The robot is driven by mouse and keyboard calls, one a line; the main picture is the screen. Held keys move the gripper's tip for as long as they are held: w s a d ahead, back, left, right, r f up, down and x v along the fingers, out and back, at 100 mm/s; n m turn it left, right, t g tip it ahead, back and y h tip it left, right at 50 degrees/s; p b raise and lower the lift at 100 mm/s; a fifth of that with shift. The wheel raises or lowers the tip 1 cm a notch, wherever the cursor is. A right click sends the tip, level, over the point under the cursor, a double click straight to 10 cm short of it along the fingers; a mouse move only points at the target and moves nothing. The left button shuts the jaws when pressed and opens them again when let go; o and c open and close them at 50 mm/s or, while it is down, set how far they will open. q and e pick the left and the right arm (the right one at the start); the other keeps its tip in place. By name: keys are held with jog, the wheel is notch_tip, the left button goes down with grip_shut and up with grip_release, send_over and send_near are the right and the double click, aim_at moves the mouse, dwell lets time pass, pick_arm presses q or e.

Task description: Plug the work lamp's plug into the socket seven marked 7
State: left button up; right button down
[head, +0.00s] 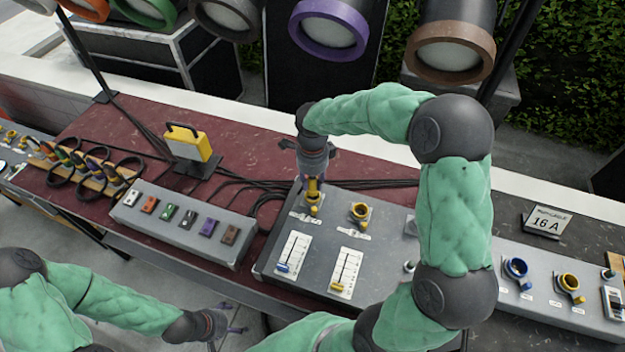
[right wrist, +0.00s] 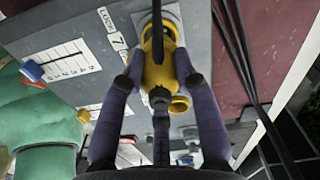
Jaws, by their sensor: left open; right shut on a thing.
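My right gripper (head: 313,175) points down at the left socket of the grey box and is shut on a yellow plug (head: 313,190). In the right wrist view the gripper (right wrist: 158,75) has its purple fingers on both sides of the plug (right wrist: 157,62), whose dark cable runs up past it. The plug is at the socket plate beside the label 7 (right wrist: 115,40). The plug hides the socket opening, so I cannot tell how deep it sits. The yellow work lamp (head: 188,143) stands on the table. My left gripper (head: 222,322) is open and empty at the front.
Black cables cross the red tabletop. Another grey box (head: 548,297) with blue and yellow sockets is at right.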

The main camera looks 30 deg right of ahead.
aim_at(313, 187)
jog(key=shift+f+b, duration=1.4)
jog(key=shift+f, duration=0.25)
dwell(0.7)
jog(key=c, duration=0.5)
grip_release()
jog(key=shift+c, duration=0.2)
jog(key=shift+r, duration=0.15)
jog(key=shift+r+p, duration=1.55)
jog(key=shift+r, duration=0.85)
jog(key=shift+r, duration=0.1)
